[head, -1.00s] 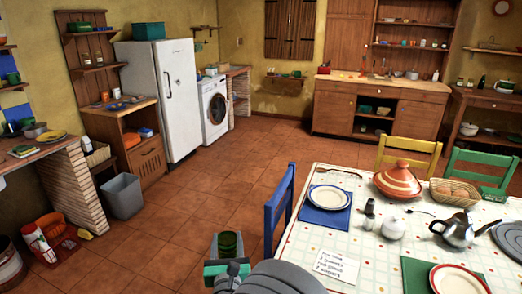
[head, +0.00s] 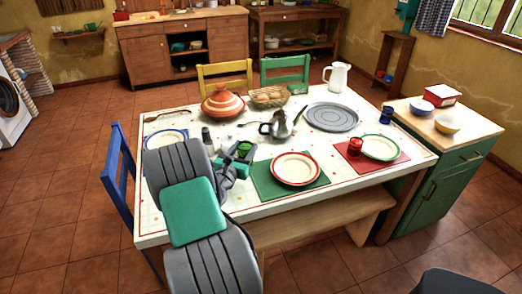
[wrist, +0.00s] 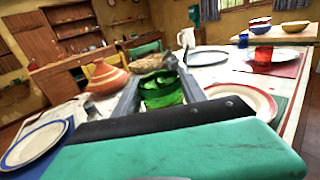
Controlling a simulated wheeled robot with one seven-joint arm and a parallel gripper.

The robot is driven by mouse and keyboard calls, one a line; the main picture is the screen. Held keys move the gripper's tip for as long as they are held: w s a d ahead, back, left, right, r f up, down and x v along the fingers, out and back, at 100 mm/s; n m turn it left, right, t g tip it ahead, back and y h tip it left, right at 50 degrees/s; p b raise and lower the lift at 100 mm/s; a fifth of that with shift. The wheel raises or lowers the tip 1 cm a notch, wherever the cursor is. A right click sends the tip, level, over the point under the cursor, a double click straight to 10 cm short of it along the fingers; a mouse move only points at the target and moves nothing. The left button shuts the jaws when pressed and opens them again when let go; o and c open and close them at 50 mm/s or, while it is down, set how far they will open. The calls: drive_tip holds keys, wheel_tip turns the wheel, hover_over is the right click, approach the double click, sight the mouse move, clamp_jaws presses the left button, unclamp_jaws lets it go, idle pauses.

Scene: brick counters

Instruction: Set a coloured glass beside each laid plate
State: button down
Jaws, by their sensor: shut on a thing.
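My gripper (head: 241,157) is shut on a green glass (head: 244,148), held over the table left of the red-rimmed plate (head: 296,168) on its green mat (head: 262,184). The green glass also fills the middle of the wrist view (wrist: 162,92). A red glass (head: 355,147) stands just left of the green-rimmed plate (head: 381,147) on a red mat (head: 401,167). A blue glass (head: 387,114) stands near the table's right edge. The blue-rimmed plate (head: 166,137) at the left is partly hidden by my arm in the head view; it also shows in the wrist view (wrist: 35,143).
A silver teapot (head: 278,126), dark shaker (head: 207,136), tagine (head: 222,102), bread basket (head: 269,96), grey tray (head: 331,117) and white jug (head: 338,75) stand on the table. A bench (head: 325,217) runs along its front. A blue chair (head: 118,176) stands left.

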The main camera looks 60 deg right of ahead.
drive_tip(key=s+d+m+g, duration=0.1)
drive_tip(key=s+d+g, duration=0.1)
drive_tip(key=s+d, duration=0.25)
drive_tip(key=f+b, duration=0.4)
drive_tip(key=f, duration=0.1)
drive_tip(key=a+f+b, duration=0.1)
drive_tip(key=f+b, duration=0.1)
drive_tip(key=b, duration=0.1)
drive_tip(key=shift+s+f, duration=0.2)
drive_tip(key=shift+s, duration=0.15)
drive_tip(key=shift+f+b, duration=0.4)
drive_tip(key=shift+f, duration=0.25)
drive_tip(key=c, duration=0.6)
unclamp_jaws()
